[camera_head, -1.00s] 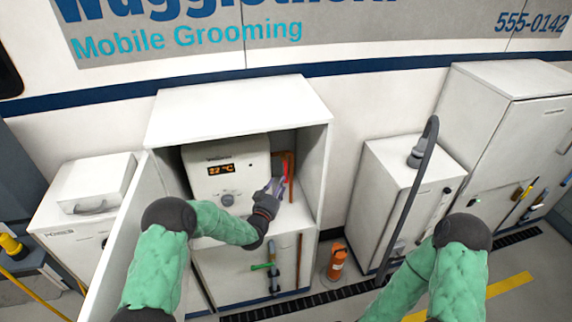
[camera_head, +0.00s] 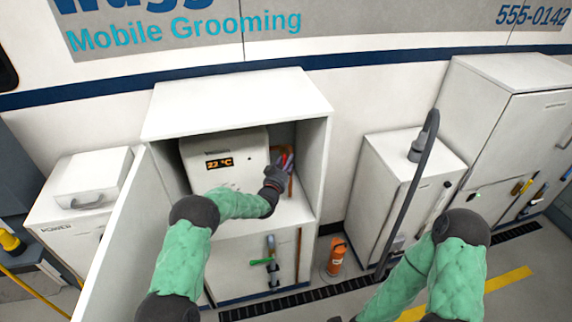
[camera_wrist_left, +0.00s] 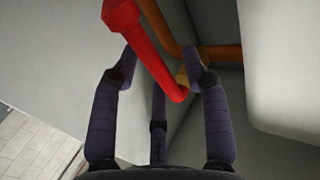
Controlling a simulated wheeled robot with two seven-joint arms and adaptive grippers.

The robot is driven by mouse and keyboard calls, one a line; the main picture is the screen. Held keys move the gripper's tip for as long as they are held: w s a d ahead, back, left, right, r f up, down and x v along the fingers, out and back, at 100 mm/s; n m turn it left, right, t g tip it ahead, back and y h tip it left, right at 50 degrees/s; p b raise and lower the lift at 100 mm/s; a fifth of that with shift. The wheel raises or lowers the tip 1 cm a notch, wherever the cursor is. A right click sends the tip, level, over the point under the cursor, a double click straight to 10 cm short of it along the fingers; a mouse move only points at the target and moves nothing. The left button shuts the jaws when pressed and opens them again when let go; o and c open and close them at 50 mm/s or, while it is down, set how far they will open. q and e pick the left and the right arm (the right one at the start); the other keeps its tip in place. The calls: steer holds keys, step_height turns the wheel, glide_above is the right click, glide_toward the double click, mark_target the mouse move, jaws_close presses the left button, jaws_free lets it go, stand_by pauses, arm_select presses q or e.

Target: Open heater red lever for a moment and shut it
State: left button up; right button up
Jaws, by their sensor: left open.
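The heater (camera_head: 225,160) is a white box with an orange "22 °C" display, inside an open white cabinet (camera_head: 235,105). The red lever (camera_wrist_left: 150,50) shows large in the left wrist view, on a copper pipe (camera_wrist_left: 220,53) beside the heater. In the head view the lever (camera_head: 284,158) is mostly hidden by my left gripper (camera_head: 283,165). In the left wrist view, my left gripper (camera_wrist_left: 160,75) is open, with its fingers on either side of the lever's lower part; I cannot tell if they touch it. My right arm shows at the lower right, but its gripper is not visible.
The cabinet's open door (camera_head: 125,235) stands on the left, and its right wall (camera_head: 316,170) is close to my left gripper. Below are a green-handled valve (camera_head: 262,262) and pipes. An orange cylinder (camera_head: 337,257) stands on the floor. A grey hose (camera_head: 408,200) hangs on the right.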

arm_select(q)
jaws_close()
steer(key=shift+r, duration=0.15)
steer(key=shift+s+d+r+n+g+y+p, duration=0.15)
steer(key=shift+n+g+p, duration=0.3)
steer(key=shift+g, duration=0.45)
steer(key=shift+s+a+r+n+g+y+p, duration=0.1)
steer(key=shift+s+r+n+g+p, duration=0.15)
steer(key=shift+n+g, duration=0.5)
steer(key=shift+s+d+r+n+g+y+p, duration=0.1)
steer(key=shift+s+n+g+p, duration=0.2)
steer(key=shift+g, duration=0.75)
steer(key=shift+w+g, duration=0.1)
steer(key=shift+g, duration=0.2)
jaws_free()
